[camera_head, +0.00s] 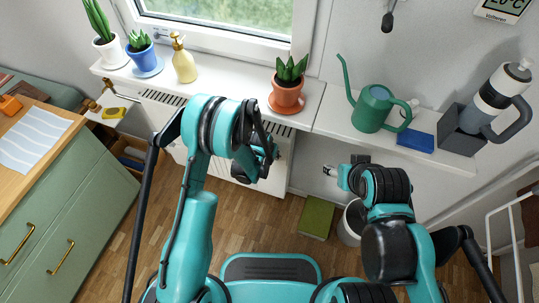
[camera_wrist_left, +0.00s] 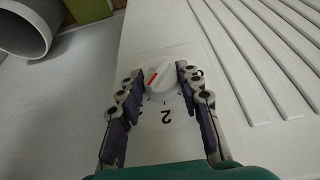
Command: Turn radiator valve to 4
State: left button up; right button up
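In the left wrist view, the white valve knob (camera_wrist_left: 160,76) has a red line on its left part. It sits on a white dial (camera_wrist_left: 166,117) with tick marks and a "2" that appears upside down. No other number is readable. My left gripper (camera_wrist_left: 160,73) is open, with one fingertip on each side of the knob, very close to it. I cannot tell whether the fingertips touch it. In the head view, my left gripper (camera_head: 265,156) is in front of the white radiator (camera_head: 281,175) below the sill, and the knob is hidden there.
The white sill (camera_head: 225,88) above carries potted plants, a gold spray bottle (camera_head: 184,62) and a green watering can (camera_head: 373,108). A green box (camera_head: 317,216) and a white bin (camera_head: 350,224) stand on the floor. A green cabinet (camera_head: 75,215) stands at the left.

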pick_arm(q)
jog(key=c, duration=0.3)
jog(key=shift+d, duration=0.1)
jog(key=y, duration=0.1)
jog(key=t+y, duration=0.1)
jog(key=y, duration=0.1)
jog(key=m+y, duration=0.1)
jog(key=shift+s+d+f+t+y, duration=0.1)
jog(key=shift+d+t+y, duration=0.25)
jog(key=shift+t+y, duration=0.05)
jog(key=t+y, duration=0.1)
jog(key=y, duration=0.1)
jog(key=m+y, duration=0.1)
jog(key=shift+d+f+t+y, duration=0.15)
jog(key=shift+f+t+y, duration=0.05)
jog(key=shift+t+y, duration=0.2)
jog(key=shift+s+f+m+t+y, duration=0.1)
jog(key=shift+m+t+y, duration=0.4)
jog(key=shift+y, duration=0.7)
